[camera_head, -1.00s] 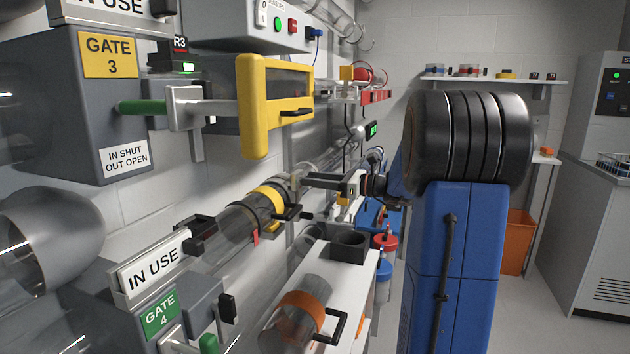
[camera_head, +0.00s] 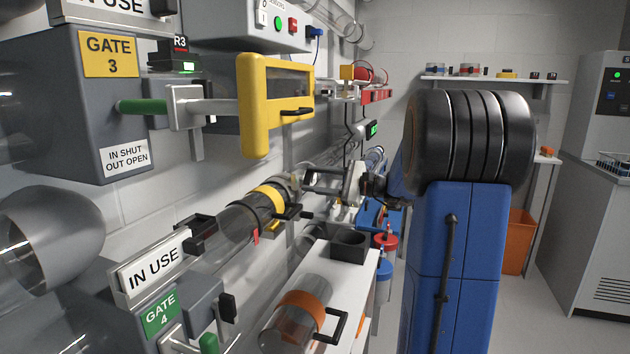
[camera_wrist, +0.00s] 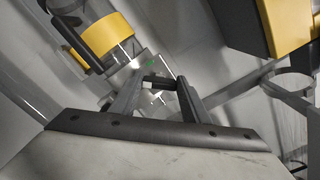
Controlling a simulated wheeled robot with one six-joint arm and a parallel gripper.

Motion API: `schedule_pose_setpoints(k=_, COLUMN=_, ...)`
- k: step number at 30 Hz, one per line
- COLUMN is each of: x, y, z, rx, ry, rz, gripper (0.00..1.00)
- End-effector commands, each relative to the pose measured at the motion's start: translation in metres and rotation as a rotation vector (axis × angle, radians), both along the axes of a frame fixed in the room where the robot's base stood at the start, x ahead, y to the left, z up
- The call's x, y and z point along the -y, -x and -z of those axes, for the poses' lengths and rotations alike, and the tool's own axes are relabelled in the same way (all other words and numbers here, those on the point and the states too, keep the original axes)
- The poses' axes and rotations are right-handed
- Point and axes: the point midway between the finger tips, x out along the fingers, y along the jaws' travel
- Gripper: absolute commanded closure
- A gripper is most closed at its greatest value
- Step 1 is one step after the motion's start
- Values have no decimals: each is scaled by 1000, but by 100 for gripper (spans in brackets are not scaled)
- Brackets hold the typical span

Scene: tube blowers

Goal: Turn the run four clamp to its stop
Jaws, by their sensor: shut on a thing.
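The run four clamp seems to be the grey metal collar on the clear tube (camera_head: 232,222), just beyond the yellow band (camera_head: 268,198). It is small and partly hidden in the head view. My gripper (camera_head: 308,180) is at the clamp. In the wrist view my gripper (camera_wrist: 158,84) has its two dark fingers either side of a small dark and light piece, which looks like the clamp's handle. A small green mark shows beside it. The yellow band (camera_wrist: 106,34) is up and left of the fingers. Whether the clamp is at its stop cannot be told.
A yellow gate unit (camera_head: 275,100) hangs above and left of my gripper. A black handle (camera_head: 291,212) juts out close under my gripper.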

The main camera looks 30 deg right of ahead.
Motion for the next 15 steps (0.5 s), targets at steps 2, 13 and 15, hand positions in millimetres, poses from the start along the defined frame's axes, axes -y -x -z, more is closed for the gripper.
schedule_pose_setpoints(k=2, x=0, y=0, z=1, rx=44, ry=56, rz=0, gripper=80)
schedule_pose_setpoints(k=13, x=-1, y=1, z=3, rx=253, ry=326, rz=-1, gripper=80)
schedule_pose_setpoints(k=15, x=-1, y=1, z=3, rx=288, ry=371, rz=-1, gripper=80)
